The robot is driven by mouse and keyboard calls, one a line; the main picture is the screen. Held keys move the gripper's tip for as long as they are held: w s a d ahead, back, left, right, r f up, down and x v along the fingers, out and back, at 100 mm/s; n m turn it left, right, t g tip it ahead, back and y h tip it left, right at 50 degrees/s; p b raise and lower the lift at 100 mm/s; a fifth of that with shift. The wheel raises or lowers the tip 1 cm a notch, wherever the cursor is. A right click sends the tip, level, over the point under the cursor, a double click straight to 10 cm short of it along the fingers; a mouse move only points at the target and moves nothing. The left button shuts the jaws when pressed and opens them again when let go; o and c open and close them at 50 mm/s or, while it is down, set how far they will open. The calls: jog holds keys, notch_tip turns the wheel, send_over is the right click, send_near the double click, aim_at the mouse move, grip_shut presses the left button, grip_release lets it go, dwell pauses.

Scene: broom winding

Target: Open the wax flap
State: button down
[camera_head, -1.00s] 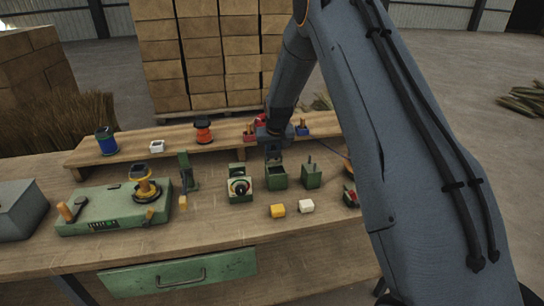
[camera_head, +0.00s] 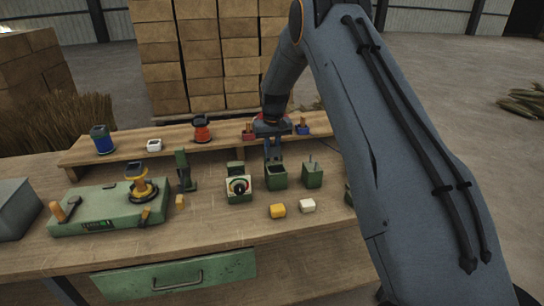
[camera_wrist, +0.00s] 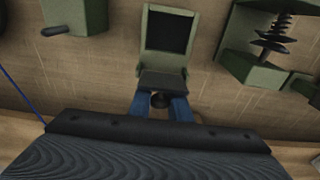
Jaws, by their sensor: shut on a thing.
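The wax box is a small green box (camera_head: 276,183) in the middle of the bench, with a dark recess in its top. It also shows at the top of the wrist view (camera_wrist: 148,38). The flap looks like a dark panel (camera_wrist: 162,80) at the box's rear edge, raised from the recess; its exact angle is hard to tell. My gripper (camera_head: 273,158) is at the rear edge of the box.
A dial unit (camera_head: 239,187) stands left of the box and a green block with a pin (camera_head: 312,176) right of it. A raised wooden shelf (camera_head: 180,140) runs behind.

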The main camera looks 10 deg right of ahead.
aim_at(273, 145)
jog(key=c, duration=1.7)
grip_release()
jog(key=shift+o, duration=0.2)
jog(key=shift+s+r+b, duration=0.2)
jog(key=shift+r+b, duration=0.35)
jog(key=shift+r, duration=1.4)
jog(key=shift+s+r+b, duration=0.15)
jog(key=shift+r+b, duration=0.35)
jog(key=shift+r, duration=1.4)
notch_tip(273, 145, up, 9)
jog(key=p, duration=0.4)
jog(key=shift+w, duration=0.3)
jog(key=shift+c, duration=0.3)
